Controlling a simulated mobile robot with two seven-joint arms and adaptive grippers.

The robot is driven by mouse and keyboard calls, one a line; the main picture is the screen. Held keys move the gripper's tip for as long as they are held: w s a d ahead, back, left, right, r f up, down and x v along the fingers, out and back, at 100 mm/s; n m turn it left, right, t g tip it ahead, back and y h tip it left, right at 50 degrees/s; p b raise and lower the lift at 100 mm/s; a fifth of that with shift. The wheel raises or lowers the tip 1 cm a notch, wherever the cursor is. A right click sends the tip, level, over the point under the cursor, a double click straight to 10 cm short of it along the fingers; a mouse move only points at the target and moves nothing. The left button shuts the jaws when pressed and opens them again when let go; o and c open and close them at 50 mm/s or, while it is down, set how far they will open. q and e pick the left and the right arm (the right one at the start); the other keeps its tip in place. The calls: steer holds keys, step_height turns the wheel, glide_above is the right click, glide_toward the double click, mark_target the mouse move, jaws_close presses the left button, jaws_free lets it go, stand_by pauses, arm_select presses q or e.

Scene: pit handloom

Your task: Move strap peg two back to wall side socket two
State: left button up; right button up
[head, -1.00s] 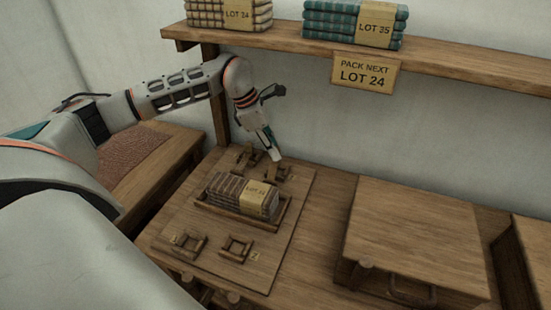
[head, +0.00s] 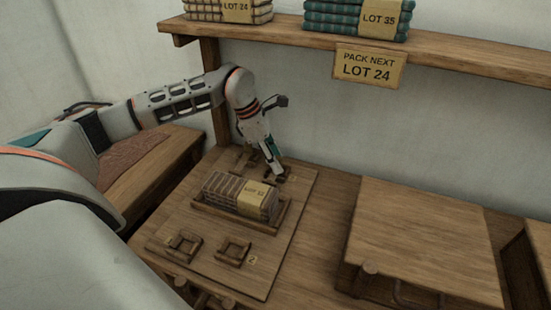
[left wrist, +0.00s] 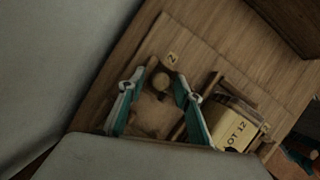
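My left gripper (head: 279,174) is low over the wall side socket marked 2 (head: 290,180), at the back right of the wooden board. In the left wrist view its two fingers (left wrist: 160,88) are spread. A round wooden peg end (left wrist: 161,82) shows between the fingertips, with gaps on both sides. The label 2 (left wrist: 173,57) lies just past it. How deep the peg sits in the socket is hidden. On the board's near side are the square socket frame marked 2 (head: 233,251) and another frame (head: 184,246) left of it. My right gripper is out of view.
A strapped cloth bundle labelled Lot 12 (head: 228,190) lies in a tray (head: 238,228) mid-board, close beside my gripper. A shelf (head: 450,58) with cloth stacks and a Lot 24 sign (head: 369,67) is above. A wooden chest (head: 425,235) stands right.

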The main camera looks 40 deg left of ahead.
arm_select(q)
steer(key=shift+r, duration=0.3)
steer(key=s+a+r, duration=0.4)
steer(key=s+a, duration=0.9)
steer(key=a, duration=0.4)
steer(key=shift+a+r, duration=0.15)
steer(key=shift+a, duration=0.25)
steer(key=shift+w, duration=0.1)
